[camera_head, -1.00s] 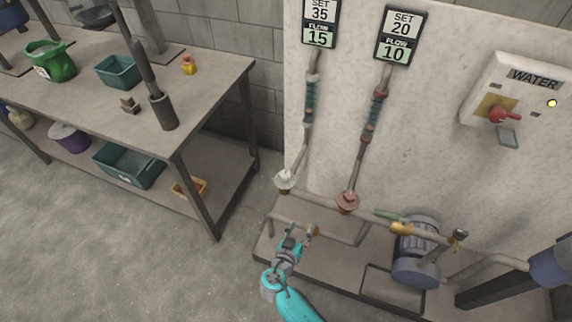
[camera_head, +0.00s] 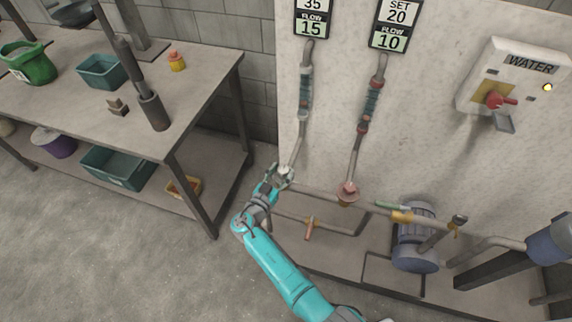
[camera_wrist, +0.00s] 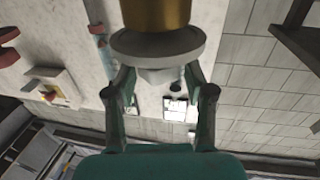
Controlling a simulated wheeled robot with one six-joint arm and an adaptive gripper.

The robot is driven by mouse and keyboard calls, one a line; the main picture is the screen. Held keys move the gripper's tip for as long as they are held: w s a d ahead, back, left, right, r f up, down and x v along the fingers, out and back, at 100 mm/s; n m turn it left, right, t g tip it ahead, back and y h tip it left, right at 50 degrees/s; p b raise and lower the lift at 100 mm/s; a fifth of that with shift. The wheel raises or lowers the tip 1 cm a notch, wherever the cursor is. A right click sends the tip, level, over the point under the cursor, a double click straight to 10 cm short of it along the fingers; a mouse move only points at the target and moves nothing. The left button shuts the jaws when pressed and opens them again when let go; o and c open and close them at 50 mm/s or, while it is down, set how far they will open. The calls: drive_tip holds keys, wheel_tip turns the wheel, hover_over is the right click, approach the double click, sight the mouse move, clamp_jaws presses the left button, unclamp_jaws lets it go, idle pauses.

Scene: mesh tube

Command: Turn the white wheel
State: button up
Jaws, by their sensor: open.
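The white wheel (camera_head: 286,171) sits at the foot of the left pipe, mostly covered by my gripper in the head view. In the wrist view the white wheel (camera_wrist: 158,45) is a pale round disc below a brass fitting (camera_wrist: 155,14).
A red wheel (camera_head: 347,190) is on the pipe to the right. A pump motor (camera_head: 416,240) and pipes stand on the low base. The water switch box (camera_head: 515,80) is on the wall. A workbench (camera_head: 200,85) with bins stands at left.

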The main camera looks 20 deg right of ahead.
drive_tip(key=shift+x, duration=1.85)
drive_tip(key=c, duration=1)
drive_tip(key=shift+t, duration=0.3)
drive_tip(key=n+t+y, duration=0.1)
drive_tip(key=n+y, duration=0.1)
drive_tip(key=n+t+y, duration=0.2)
drive_tip(key=y, duration=0.1)
drive_tip(key=shift+w+a+f+t+y, duration=0.1)
drive_tip(key=shift+a+t+y, duration=0.1)
drive_tip(key=shift+t+y, duration=0.1)
drive_tip(key=shift+w+a+n+t+y, duration=0.1)
drive_tip(key=shift+a+n+t+y, duration=0.15)
drive_tip(key=shift+n+y, duration=0.7)
drive_tip(key=shift+w+a+n+t+y, duration=0.1)
drive_tip(key=shift+n+t+y, duration=0.25)
drive_tip(key=shift+n+y, duration=0.55)
drive_tip(key=shift+a+y, duration=0.1)
drive_tip(key=shift+y, duration=0.75)
